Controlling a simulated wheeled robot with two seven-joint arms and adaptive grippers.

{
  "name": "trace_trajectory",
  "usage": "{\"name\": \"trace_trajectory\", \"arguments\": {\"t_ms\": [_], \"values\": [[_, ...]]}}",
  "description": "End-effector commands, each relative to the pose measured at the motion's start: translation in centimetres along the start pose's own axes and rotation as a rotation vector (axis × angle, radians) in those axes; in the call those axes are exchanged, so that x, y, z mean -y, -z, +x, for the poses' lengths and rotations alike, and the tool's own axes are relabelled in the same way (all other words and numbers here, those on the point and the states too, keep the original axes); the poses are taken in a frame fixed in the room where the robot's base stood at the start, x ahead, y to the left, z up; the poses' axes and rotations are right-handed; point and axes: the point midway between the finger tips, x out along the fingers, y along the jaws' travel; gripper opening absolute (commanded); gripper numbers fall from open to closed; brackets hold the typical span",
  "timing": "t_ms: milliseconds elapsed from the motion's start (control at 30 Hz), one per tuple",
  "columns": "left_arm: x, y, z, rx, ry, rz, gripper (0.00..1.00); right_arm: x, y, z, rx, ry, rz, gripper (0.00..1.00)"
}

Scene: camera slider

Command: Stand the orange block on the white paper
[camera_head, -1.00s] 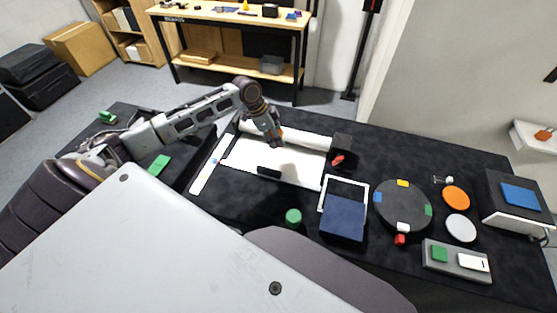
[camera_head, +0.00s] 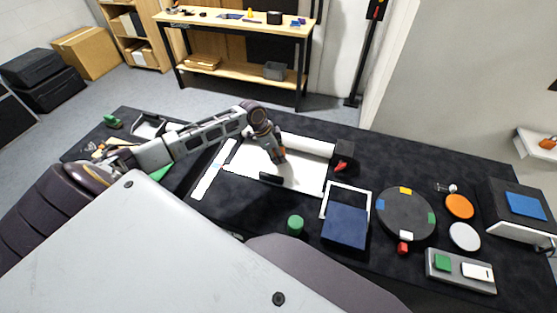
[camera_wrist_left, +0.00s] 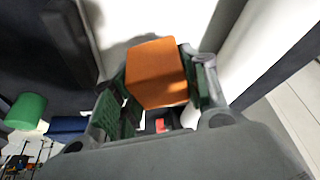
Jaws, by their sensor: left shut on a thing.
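My left gripper (camera_head: 279,156) is over the white paper (camera_head: 305,178) in the head view. In the left wrist view the gripper (camera_wrist_left: 155,95) is shut on the orange block (camera_wrist_left: 157,72), with a green-padded finger on either side of it. The white paper (camera_wrist_left: 120,22) shows behind the block there. In the head view the block is hidden behind the gripper. I cannot tell whether the block touches the paper. My right gripper is not in view.
A white roll (camera_head: 306,146) lies along the paper's back edge, with a dark box (camera_head: 345,150) at its right end. A green cylinder (camera_head: 295,224) and a blue-and-white tray (camera_head: 345,226) stand in front.

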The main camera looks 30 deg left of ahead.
Motion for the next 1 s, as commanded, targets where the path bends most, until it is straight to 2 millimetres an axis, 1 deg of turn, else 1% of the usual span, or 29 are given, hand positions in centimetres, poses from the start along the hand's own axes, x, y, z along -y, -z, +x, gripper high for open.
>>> {"name": "trace_trajectory", "arguments": {"t_ms": [167,400,533,667,967,1000], "values": [[-0.1,-0.3,0.6,0.001,-0.001,-0.001,0.16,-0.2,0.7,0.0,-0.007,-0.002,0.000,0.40],[0.0,-1.2,2.9,0.001,-0.001,-0.002,0.16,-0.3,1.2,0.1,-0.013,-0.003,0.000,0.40],[0.0,-1.4,3.4,0.001,0.000,0.001,0.16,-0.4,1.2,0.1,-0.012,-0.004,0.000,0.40],[0.0,-1.4,3.5,0.001,0.000,0.001,0.16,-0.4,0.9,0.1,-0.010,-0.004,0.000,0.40],[0.0,-1.6,3.7,0.000,0.000,0.000,0.16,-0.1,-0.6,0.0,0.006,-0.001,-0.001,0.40],[0.0,-1.6,3.7,0.000,0.000,0.000,0.48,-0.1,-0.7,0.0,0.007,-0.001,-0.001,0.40]]}}
